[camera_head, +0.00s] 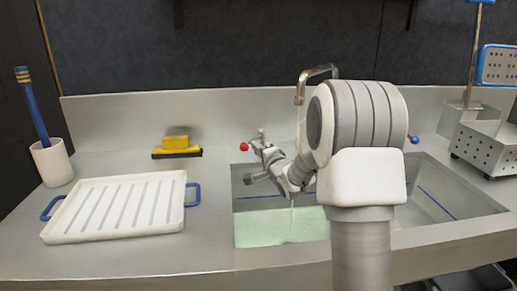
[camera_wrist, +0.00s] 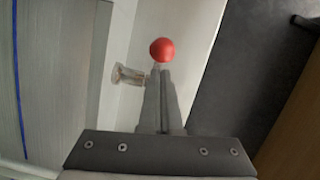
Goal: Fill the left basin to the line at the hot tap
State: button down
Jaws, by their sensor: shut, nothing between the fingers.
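The left basin (camera_head: 243,220) holds pale green water (camera_head: 280,228). The water surface lies below the blue line (camera_head: 262,196) on the basin's back wall. A thin stream (camera_head: 292,218) shows above the water, below the spout (camera_head: 300,95). The hot tap's red knob (camera_head: 244,146) is at the back left of the basin; it also shows in the wrist view (camera_wrist: 162,50). My gripper (camera_wrist: 162,75) is shut and empty, its fingertips right at the red knob; I cannot tell whether they touch it. My arm hides part of the left basin and the divider.
A blue knob (camera_head: 413,140) and the right basin (camera_head: 440,190) are right of my arm. A white ribbed tray (camera_head: 120,205) with blue handles, a cup with a brush (camera_head: 52,162) and a yellow-black block (camera_head: 177,150) stand left. Perforated metal boxes (camera_head: 488,143) are right.

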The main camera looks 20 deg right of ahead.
aim_at(242, 147)
jog(key=w+a, duration=0.1)
jog(key=a, duration=0.1)
jog(key=w+a+b, duration=0.1)
jog(key=w+a, duration=0.1)
jog(key=shift+w+a, duration=0.1)
jog(key=shift+a, duration=0.15)
jog(key=shift+d, duration=0.15)
